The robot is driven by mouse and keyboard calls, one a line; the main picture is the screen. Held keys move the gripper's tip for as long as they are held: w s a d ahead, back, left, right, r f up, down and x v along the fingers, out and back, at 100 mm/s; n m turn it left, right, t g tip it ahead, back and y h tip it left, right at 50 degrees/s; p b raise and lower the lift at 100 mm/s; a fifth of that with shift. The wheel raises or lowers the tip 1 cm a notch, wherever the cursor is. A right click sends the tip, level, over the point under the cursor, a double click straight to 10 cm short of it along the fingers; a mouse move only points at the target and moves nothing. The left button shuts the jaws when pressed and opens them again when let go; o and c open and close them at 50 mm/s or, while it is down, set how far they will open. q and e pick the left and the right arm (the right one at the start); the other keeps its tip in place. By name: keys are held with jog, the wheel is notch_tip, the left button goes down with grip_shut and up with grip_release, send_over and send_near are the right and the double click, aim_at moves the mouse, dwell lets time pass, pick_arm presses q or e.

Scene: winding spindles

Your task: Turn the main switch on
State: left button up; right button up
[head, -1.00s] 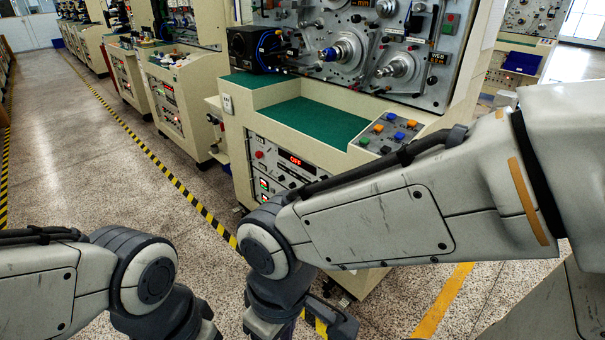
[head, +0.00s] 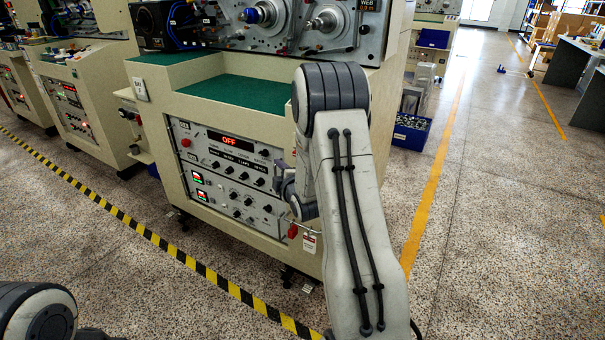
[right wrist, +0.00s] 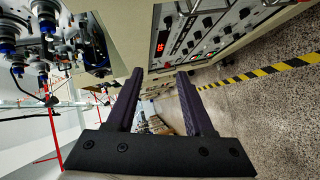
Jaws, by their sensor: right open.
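The control panel (head: 225,180) is on the front of the cream machine, with a lit red display reading OFF (head: 230,141). A red button (head: 185,142) is at its upper left, and two lit red-and-green switches (head: 197,179) are below it. A red part (head: 293,231) with a white tag (head: 309,243) hangs at the lower right. I cannot tell which is the main switch. My right gripper (right wrist: 158,78) is open and empty, with the panel beyond it in the right wrist view; in the head view it is mostly hidden by my arm. My left gripper is out of view.
A green ledge (head: 235,100) juts out above the panel, with spindles (head: 325,20) above it. Similar machines (head: 75,100) stand to the left. A yellow-black floor strip (head: 150,237) runs in front. Open floor lies to the right.

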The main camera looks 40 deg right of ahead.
jog(key=s+d+f+n+t+h+b, duration=0.1)
jog(key=s+d+f+t+h+b, duration=0.2)
jog(key=d, duration=0.7)
pick_arm(q)
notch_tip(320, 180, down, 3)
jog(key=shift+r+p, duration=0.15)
jog(key=shift+p, duration=0.65)
pick_arm(e)
jog(key=w+d+g, duration=0.1)
jog(key=w+d, duration=0.2)
jog(key=w, duration=0.5)
jog(key=shift+w+d, duration=0.35)
jog(key=shift+d, duration=0.05)
grip_shut()
